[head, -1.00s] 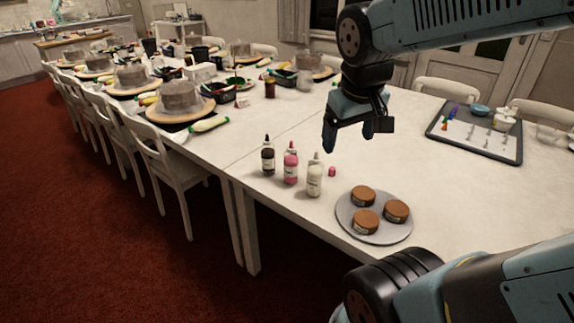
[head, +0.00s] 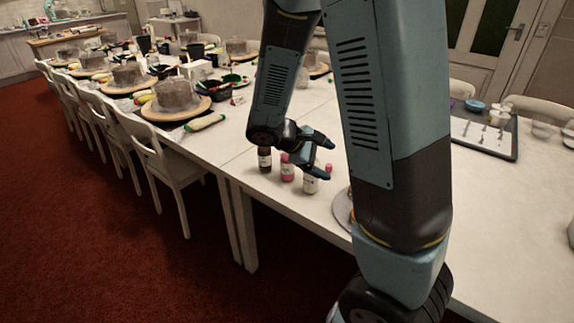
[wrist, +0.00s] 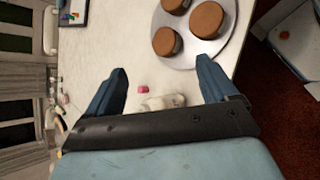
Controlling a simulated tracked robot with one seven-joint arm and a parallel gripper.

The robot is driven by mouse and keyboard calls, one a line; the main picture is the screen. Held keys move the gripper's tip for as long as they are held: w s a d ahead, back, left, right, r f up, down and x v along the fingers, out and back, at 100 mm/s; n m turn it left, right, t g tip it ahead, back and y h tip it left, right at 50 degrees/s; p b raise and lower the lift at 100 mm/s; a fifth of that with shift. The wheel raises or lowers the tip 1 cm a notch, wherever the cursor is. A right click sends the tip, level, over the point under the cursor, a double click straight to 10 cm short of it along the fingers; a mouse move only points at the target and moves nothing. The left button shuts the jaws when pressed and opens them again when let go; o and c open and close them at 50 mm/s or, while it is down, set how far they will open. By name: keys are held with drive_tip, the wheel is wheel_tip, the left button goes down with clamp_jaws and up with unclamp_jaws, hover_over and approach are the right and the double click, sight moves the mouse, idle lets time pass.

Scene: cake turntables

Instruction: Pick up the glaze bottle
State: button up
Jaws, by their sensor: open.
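Three squeeze bottles stand in a row near the table's front edge in the head view: a dark brown one (head: 264,160), a pink one (head: 287,174) and a whitish one (head: 310,185). I cannot tell which one is the glaze bottle. My gripper (head: 328,159) is open and empty, low beside and slightly above the whitish bottle. In the wrist view my gripper's fingers (wrist: 160,66) are spread wide; the whitish bottle (wrist: 163,101) shows at the palm's edge between them, mostly hidden. A small pink cap (wrist: 143,89) lies near it.
A grey plate (wrist: 224,50) with three round brown cakes (wrist: 206,20) lies close by; my arm mostly hides it in the head view. A dark-rimmed tray (head: 511,140) stands at right. Cake stands and tools crowd the table's far left. The tabletop (wrist: 120,45) around the bottles is otherwise clear.

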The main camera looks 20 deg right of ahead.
drive_tip(key=w+a+f+n+t+h, duration=0.4)
drive_tip(key=w+f+n, duration=0.3)
drive_tip(key=f, duration=0.1)
drive_tip(key=n+t+y, duration=0.2)
drive_tip(key=n+t, duration=0.7)
drive_tip(key=n, duration=0.2)
approach(286, 169)
drive_tip(key=shift+w+d, duration=0.3)
drive_tip(key=shift+d, duration=0.1)
drive_tip(key=x, duration=0.7)
drive_tip(key=shift+w+f, duration=0.1)
drive_tip(key=shift+w, duration=0.05)
drive_tip(key=shift+w+a+x, duration=0.1)
drive_tip(key=shift+x, duration=1.5)
drive_tip(key=shift+w+a+x, duration=0.1)
drive_tip(key=shift+a+x, duration=0.05)
drive_tip(key=shift+x, duration=1.45)
drive_tip(key=shift+r, duration=0.25)
drive_tip(key=shift+c, duration=0.5)
drive_tip(key=c, duration=0.6)
drive_tip(key=shift+r, duration=0.1)
